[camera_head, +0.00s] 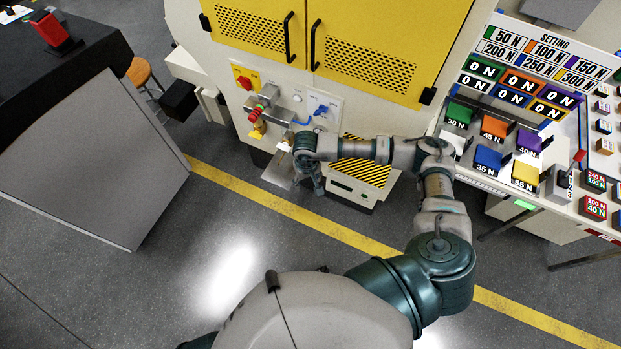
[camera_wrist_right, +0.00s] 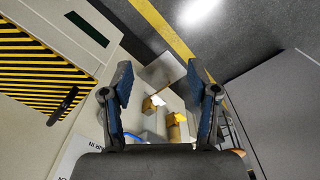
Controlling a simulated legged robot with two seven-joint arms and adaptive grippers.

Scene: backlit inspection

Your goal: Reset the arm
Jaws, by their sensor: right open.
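My right arm (camera_head: 438,246) reaches from the bottom of the head view up and across to the left, with its elbow bent. Its gripper (camera_head: 316,187) points down in front of the machine's control panel (camera_head: 318,104). In the wrist view the right gripper (camera_wrist_right: 161,85) shows two blue-padded fingers spread wide apart, with nothing held between them. Beyond the fingers are a metal plate (camera_wrist_right: 163,70) and a yellow-and-tan fitting (camera_wrist_right: 175,122), both apart from the pads as far as I can tell. My left gripper is not in view.
The machine with yellow doors (camera_head: 345,62) stands close behind the gripper. A striped yellow-black cover (camera_head: 365,172) lies beside the forearm. A table of coloured weight blocks (camera_head: 488,158) is at right, a dark-topped desk (camera_head: 60,85) at left. Open floor (camera_head: 235,235) lies between.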

